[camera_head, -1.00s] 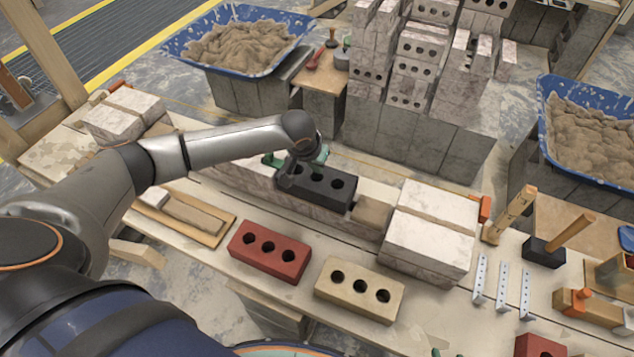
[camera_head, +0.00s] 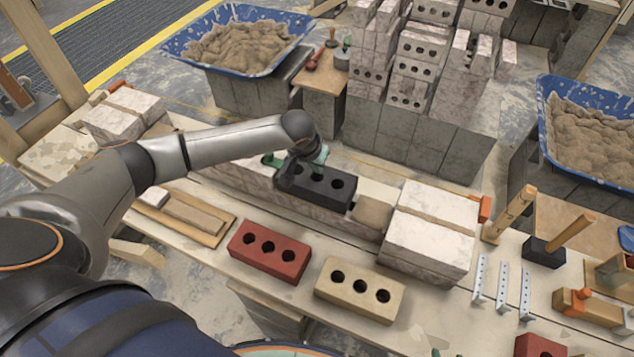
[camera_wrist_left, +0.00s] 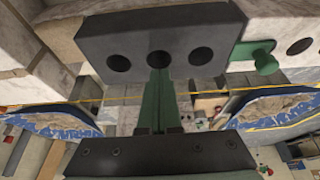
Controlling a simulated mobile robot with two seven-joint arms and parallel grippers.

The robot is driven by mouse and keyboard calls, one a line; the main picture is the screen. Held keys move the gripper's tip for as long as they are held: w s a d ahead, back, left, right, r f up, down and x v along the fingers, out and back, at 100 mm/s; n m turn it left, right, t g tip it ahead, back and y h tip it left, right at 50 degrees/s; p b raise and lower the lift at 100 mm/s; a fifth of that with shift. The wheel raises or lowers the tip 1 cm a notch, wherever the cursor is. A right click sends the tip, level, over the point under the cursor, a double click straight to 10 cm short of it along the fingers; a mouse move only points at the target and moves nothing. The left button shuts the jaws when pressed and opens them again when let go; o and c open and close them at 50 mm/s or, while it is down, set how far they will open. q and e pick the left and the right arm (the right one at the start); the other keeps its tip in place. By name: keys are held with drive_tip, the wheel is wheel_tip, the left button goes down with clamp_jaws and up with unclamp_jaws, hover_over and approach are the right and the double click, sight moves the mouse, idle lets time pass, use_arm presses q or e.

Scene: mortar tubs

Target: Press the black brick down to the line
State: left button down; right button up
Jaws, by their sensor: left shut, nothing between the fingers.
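The black brick (camera_head: 326,196) with three round holes lies in the low row of pale blocks behind the front of the bench. In the left wrist view the black brick (camera_wrist_left: 100,42) fills the top middle. My left gripper (camera_head: 318,172) is over its back edge, with green fingers. In the left wrist view the shut, empty fingers (camera_wrist_left: 159,78) reach up to the brick's edge by its middle hole; I cannot tell whether they touch. A green pin (camera_wrist_left: 265,56) sits beside the brick. My right gripper is out of view.
A red brick (camera_head: 268,252) and a tan brick (camera_head: 358,291) lie at the front of the bench. White blocks (camera_head: 432,232) stand right of the row. Mallets (camera_head: 545,250) and metal strips (camera_head: 503,284) lie further right. Blue mortar tubs (camera_head: 178,45) stand behind.

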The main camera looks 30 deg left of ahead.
use_arm(q)
drive_tip(key=shift+f+b, duration=0.4)
drive_tip(key=shift+f, duration=0.4)
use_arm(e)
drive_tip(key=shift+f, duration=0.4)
use_arm(q)
drive_tip(key=shift+s+p, duration=0.1)
drive_tip(key=shift+p, duration=0.2)
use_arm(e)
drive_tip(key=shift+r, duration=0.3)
use_arm(q)
drive_tip(key=shift+s+d+f+p, duration=0.15)
drive_tip(key=shift+s+f+p, duration=0.05)
drive_tip(key=shift+f+p, duration=0.45)
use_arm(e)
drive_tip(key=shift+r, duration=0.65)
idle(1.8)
use_arm(q)
drive_tip(key=shift+r, duration=0.1)
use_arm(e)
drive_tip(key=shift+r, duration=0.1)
use_arm(q)
drive_tip(key=r+p, duration=0.3)
drive_tip(key=shift+w+r, duration=0.1)
drive_tip(key=shift+w, duration=0.1)
drive_tip(key=shift+r+p, duration=0.7)
drive_tip(key=shift+r, duration=0.3)
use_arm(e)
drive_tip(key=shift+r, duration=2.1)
